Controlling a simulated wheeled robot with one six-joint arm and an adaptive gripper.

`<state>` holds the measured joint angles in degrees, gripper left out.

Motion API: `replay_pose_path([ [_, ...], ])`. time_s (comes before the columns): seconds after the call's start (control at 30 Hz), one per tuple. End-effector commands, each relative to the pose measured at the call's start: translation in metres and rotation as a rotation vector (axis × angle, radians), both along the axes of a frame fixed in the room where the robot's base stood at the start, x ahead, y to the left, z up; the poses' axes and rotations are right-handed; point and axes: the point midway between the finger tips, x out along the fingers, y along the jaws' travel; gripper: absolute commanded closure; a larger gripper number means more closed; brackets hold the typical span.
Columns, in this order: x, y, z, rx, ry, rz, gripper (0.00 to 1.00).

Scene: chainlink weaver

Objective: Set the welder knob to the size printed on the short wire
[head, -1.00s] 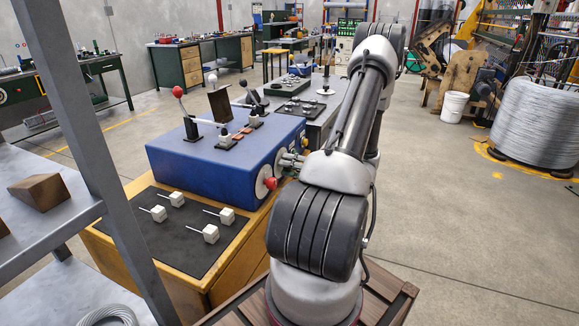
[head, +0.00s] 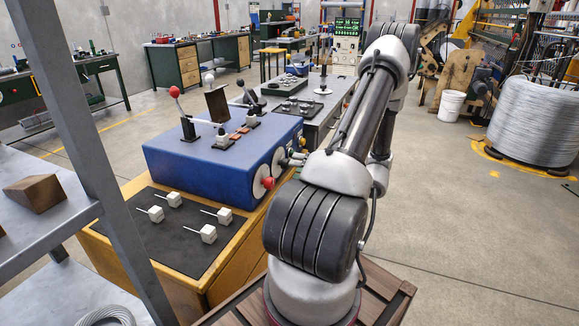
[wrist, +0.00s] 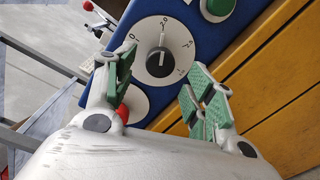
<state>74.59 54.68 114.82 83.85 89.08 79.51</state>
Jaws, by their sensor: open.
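The blue welder (head: 205,165) stands on a wooden bench. In the wrist view its black knob (wrist: 158,62) sits on a white dial (wrist: 150,35) with printed numbers; the knob's white mark points roughly up in the picture. In the head view my gripper (head: 295,158) is beside the welder's dial face, mostly hidden by my arm. Several wires with white blocks, one of them here (head: 208,233), lie on a black mat; their print is unreadable.
A red knob (head: 268,183) is on a lower dial of the welder, and a green button (wrist: 218,8) is above the black knob's dial. A grey shelf post (head: 95,140) stands at left. Open floor (head: 460,230) lies to the right.

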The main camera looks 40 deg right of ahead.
Motion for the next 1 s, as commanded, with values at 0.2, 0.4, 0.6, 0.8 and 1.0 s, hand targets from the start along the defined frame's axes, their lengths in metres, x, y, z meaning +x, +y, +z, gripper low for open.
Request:
replay_pose_path([
  [0.2,-0.044,-0.019,0.001,-0.002,0.000,-0.004,0.45],
  [0.4,-0.066,-0.026,0.002,0.000,0.000,-0.002,0.45],
  [0.6,-0.070,-0.027,0.002,0.000,0.001,0.000,0.45],
  [0.8,-0.069,-0.027,0.002,0.000,0.001,0.000,0.45],
  [1.0,-0.069,-0.027,0.002,0.000,0.001,0.000,0.45],
])
